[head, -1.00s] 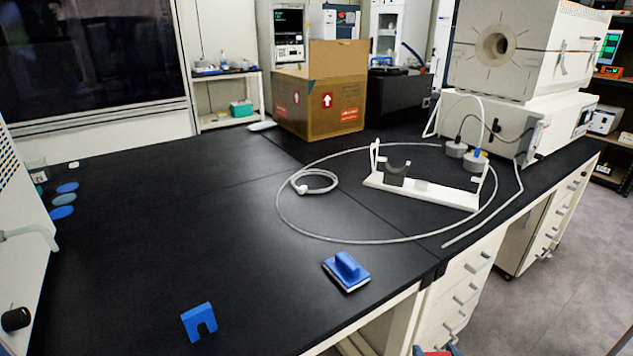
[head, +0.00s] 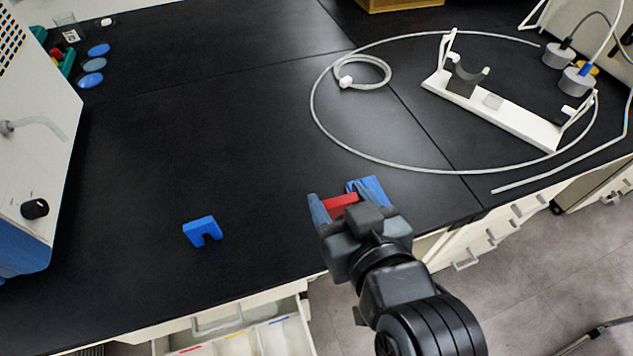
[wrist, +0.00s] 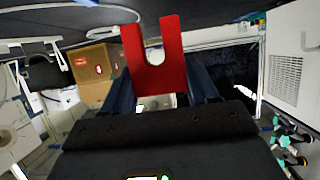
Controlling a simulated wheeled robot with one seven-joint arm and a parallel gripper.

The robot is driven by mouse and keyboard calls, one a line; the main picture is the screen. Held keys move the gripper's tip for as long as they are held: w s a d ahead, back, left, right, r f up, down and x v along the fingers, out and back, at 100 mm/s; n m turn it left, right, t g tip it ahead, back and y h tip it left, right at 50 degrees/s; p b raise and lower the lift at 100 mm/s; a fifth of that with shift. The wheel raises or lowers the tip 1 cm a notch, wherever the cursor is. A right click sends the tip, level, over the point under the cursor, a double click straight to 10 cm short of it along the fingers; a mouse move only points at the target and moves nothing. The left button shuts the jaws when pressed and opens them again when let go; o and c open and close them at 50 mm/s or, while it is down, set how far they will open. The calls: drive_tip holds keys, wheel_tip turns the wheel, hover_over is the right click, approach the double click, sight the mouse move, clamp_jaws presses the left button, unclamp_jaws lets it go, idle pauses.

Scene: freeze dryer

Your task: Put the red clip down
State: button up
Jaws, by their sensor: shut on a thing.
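The red clip (wrist: 154,66) is a flat U-shaped piece with two prongs. It sits between the fingers of my gripper (wrist: 160,90) in the wrist view. In the head view my gripper (head: 338,203) is shut on the red clip (head: 341,204) above the front edge of the black bench (head: 250,130). The height of the clip over the bench is hard to tell.
A blue U-shaped clip (head: 202,230) stands on the bench to the left. A looped white tube (head: 370,163) and a white stand (head: 500,110) lie at the back right. An open drawer (head: 235,335) with dividers is below the front edge. The middle of the bench is clear.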

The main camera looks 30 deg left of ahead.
drive_tip(key=shift+s+a+r, duration=0.15)
drive_tip(key=shift+a+r, duration=0.05)
drive_tip(key=shift+a, duration=0.25)
drive_tip(key=a+f, duration=0.2)
drive_tip(key=a, duration=0.1)
drive_tip(key=a+f, duration=0.2)
drive_tip(key=a, duration=0.2)
drive_tip(key=a+f+p, duration=0.1)
drive_tip(key=a+f, duration=0.1)
drive_tip(key=a, duration=0.2)
drive_tip(key=shift+s+a+f, duration=0.1)
drive_tip(key=shift+s+f, duration=0.25)
drive_tip(key=shift+f, duration=2.05)
drive_tip(key=shift+f, duration=0.1)
drive_tip(key=o, duration=1)
